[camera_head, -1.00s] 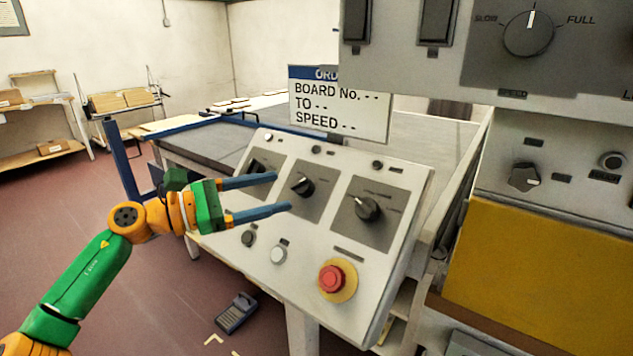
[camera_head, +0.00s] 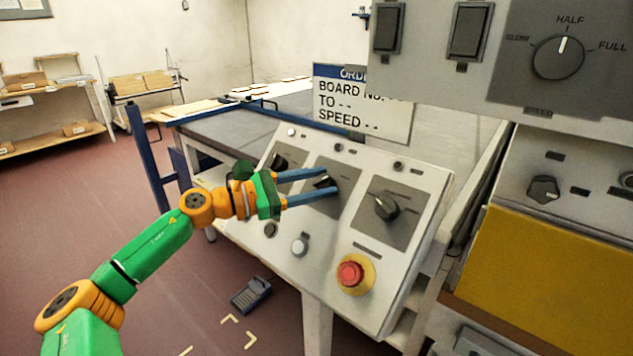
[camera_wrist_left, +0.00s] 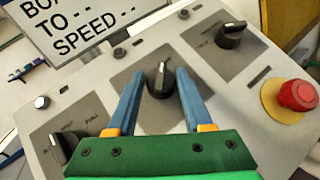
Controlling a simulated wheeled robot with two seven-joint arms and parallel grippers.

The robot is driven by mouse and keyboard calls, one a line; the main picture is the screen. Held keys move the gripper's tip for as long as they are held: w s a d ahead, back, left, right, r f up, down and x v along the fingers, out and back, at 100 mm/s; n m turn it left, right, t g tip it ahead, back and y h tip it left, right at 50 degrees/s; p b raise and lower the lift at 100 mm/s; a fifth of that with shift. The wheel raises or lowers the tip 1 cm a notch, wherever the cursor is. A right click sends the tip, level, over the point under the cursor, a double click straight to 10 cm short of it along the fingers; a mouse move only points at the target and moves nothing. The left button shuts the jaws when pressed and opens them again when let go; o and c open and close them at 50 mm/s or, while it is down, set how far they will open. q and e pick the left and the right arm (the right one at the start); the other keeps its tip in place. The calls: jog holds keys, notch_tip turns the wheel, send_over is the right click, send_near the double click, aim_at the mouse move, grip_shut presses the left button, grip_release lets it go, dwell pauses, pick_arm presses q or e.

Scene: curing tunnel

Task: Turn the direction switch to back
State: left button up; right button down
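The sloped white control panel (camera_head: 318,250) carries three black rotary switches on grey plates, with labels too small to read. I cannot tell by label which is the direction switch. My left gripper (camera_head: 330,181) is open, with its two blue fingers at the middle switch (camera_head: 322,182). In the left wrist view the middle switch (camera_wrist_left: 160,80) lies between the fingertips, its pointer near upright, with gaps on both sides. The left switch (camera_head: 280,162) is partly hidden behind the gripper. The right switch (camera_head: 387,207) is clear. My right gripper is not in view.
A red emergency button (camera_head: 350,273) and a white button (camera_head: 299,246) sit lower on the panel. An order sign (camera_head: 362,105) stands behind it. An overhead box with a speed dial (camera_head: 558,58) is at upper right. A foot pedal (camera_head: 250,294) lies on the floor.

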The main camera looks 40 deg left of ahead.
pick_arm(q)
grip_shut()
jog(key=shift+f+n+t+y, duration=0.1)
jog(key=shift+n+t+y, duration=0.2)
jog(key=shift+n, duration=0.1)
jog(key=shift+d+n, duration=0.1)
jog(key=shift+n, duration=0.2)
jog(key=shift+s+d+n+t+y, duration=0.1)
jog(key=shift+n+t+y, duration=0.6)
jog(key=shift+n+y, duration=0.25)
jog(key=n+y+p, duration=0.4)
jog(key=n, duration=0.1)
jog(key=n+y+p, duration=0.4)
jog(key=n+p, duration=0.1)
jog(key=n+y+p, duration=0.4)
jog(key=n+p, duration=0.1)
jog(key=n, duration=0.1)
jog(key=shift+d+r+y, duration=0.35)
jog(key=shift+d, duration=0.05)
jog(key=shift+d+f+n+g+y+p, duration=0.1)
jog(key=shift+n+g+y+p, duration=0.8)
jog(key=shift+n, duration=0.6)
jog(key=shift+d+n+g+y+p, duration=0.1)
jog(key=shift+n+g+y+p, duration=0.6)
jog(key=shift+n+y+p, duration=0.6)
jog(key=shift+a+n, duration=0.1)
jog(key=shift+n, duration=0.25)
